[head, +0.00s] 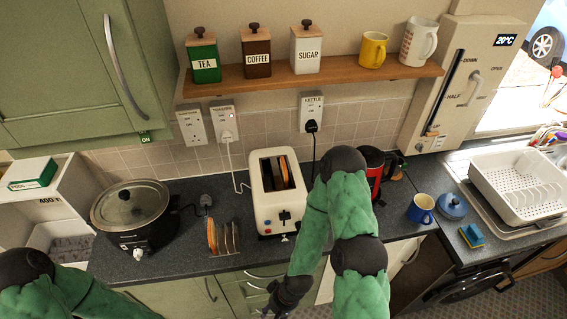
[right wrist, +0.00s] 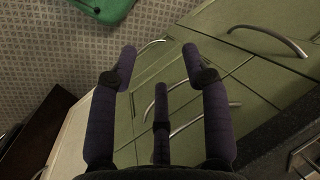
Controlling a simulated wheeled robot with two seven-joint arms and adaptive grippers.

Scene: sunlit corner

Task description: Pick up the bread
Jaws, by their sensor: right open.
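Bread shows in two places in the head view. A slice of bread (head: 212,236) stands at the left end of a toast rack (head: 226,240) on the dark worktop. More bread (head: 284,171) sticks up in the right slot of the cream toaster (head: 262,208). My right gripper (head: 285,297) is low, in front of the worktop edge, below the toaster. In the right wrist view its dark fingers (right wrist: 158,62) are spread with nothing between them, before green cabinet fronts. My left arm shows at the lower left, but its gripper is out of the picture.
A slow cooker (head: 132,213) stands left of the rack. A shelf (head: 320,75) with canisters hangs above. Cabinet handles (head: 210,289) face me.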

